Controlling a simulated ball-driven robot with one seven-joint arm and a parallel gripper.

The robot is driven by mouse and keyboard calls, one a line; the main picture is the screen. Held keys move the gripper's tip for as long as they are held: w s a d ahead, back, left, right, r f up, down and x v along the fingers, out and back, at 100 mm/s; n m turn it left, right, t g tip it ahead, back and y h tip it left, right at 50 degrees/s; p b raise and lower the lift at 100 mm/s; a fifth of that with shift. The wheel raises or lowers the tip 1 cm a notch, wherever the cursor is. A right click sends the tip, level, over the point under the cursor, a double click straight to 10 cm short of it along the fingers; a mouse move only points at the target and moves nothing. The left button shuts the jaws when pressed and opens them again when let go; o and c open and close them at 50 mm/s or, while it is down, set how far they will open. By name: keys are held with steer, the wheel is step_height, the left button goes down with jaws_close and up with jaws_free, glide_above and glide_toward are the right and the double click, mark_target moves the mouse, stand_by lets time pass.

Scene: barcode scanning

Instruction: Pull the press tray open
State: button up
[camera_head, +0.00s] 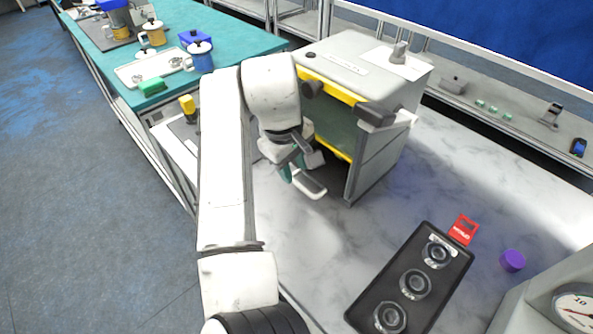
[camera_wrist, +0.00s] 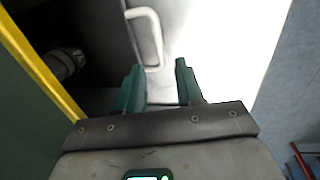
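The press (camera_head: 381,73) is a grey box with yellow edging and an open-looking dark front, standing on the marble-patterned bench. A pale, rounded piece (camera_head: 311,186) shows low at its front beside my gripper; I cannot tell for certain whether it is the tray's handle. In the wrist view a white loop handle (camera_wrist: 157,30) lies just ahead of my gripper (camera_wrist: 160,66). The two teal fingers are apart, with the loop's near end showing between their tips. I see no clear grip on it. The tray itself is mostly hidden by my arm and gripper (camera_head: 292,168).
A black holder (camera_head: 404,302) with round metal parts stands at the front right, near a red tag (camera_head: 463,229) and a purple cylinder (camera_head: 512,260). A gauge device (camera_head: 575,307) is at the lower right. The bench before the press is clear.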

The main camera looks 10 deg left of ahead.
mark_target(297, 182)
steer(key=shift+w+d+f, duration=0.15)
steer(key=shift+f, duration=0.9)
steer(key=shift+w+d+f, duration=0.1)
steer(key=shift+w+f, duration=0.05)
steer(key=shift+f, duration=0.85)
jaws_close()
